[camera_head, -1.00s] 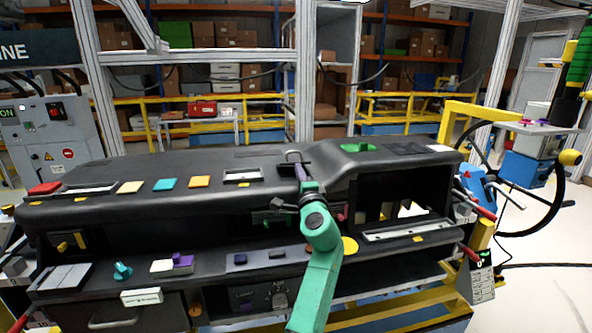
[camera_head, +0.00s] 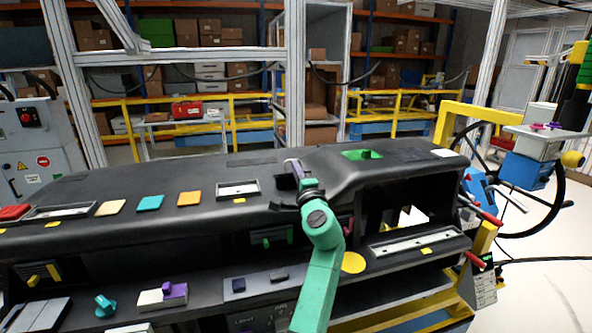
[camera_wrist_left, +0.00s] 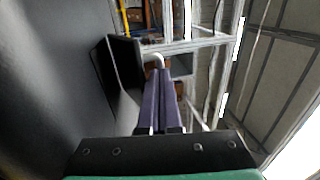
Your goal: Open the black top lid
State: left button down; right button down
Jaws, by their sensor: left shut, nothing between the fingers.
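The black dashboard (camera_head: 130,185) lies across the head view. My left gripper (camera_head: 297,170) is at its top, near the middle, its purple fingers over the back of the surface. A small black panel, seemingly the top lid (camera_head: 284,182), shows just left of the fingers; its angle is unclear here. In the left wrist view a black flap-like part (camera_wrist_left: 122,65) stands out from the dashboard surface, left of the fingertips (camera_wrist_left: 158,75). The fingers are together and empty. A thin bent metal bar (camera_wrist_left: 153,57) shows at the fingertips; whether they touch it is unclear. My right gripper is out of view.
Coloured square pads, including a teal one (camera_head: 150,203), lie on the dashboard left of the gripper. A green-based part (camera_head: 363,154) sits to the right. A lower shelf (camera_head: 205,295) holds small blocks. A steering wheel (camera_head: 540,220) stands at the far right.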

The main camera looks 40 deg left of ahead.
pick_arm(q)
jog(key=shift+a+r, duration=0.1)
jog(key=shift+a, duration=0.05)
jog(key=shift+w+a+r, duration=0.2)
jog(key=shift+r, duration=0.25)
jog(key=shift+w+a+r, duration=0.2)
jog(key=shift+r, duration=0.25)
jog(key=a+r+p, duration=0.1)
jog(key=w+a+r+h+p, duration=0.1)
jog(key=p, duration=0.1)
jog(key=shift+w+a+r+g+p, duration=0.2)
jog(key=shift+w+g+p, duration=0.1)
jog(key=shift+g, duration=0.1)
jog(key=shift+w+a, duration=0.15)
jog(key=shift+a, duration=0.1)
jog(key=shift+w+a+r, duration=0.1)
jog(key=shift+w+a, duration=0.05)
jog(key=shift+a, duration=0.05)
jog(key=shift+x, duration=0.8)
jog(key=shift+w+a, duration=0.35)
jog(key=shift+a, duration=0.1)
jog(key=shift+d, duration=0.1)
jog(key=shift+s+d, duration=0.1)
jog(key=shift+s, duration=0.05)
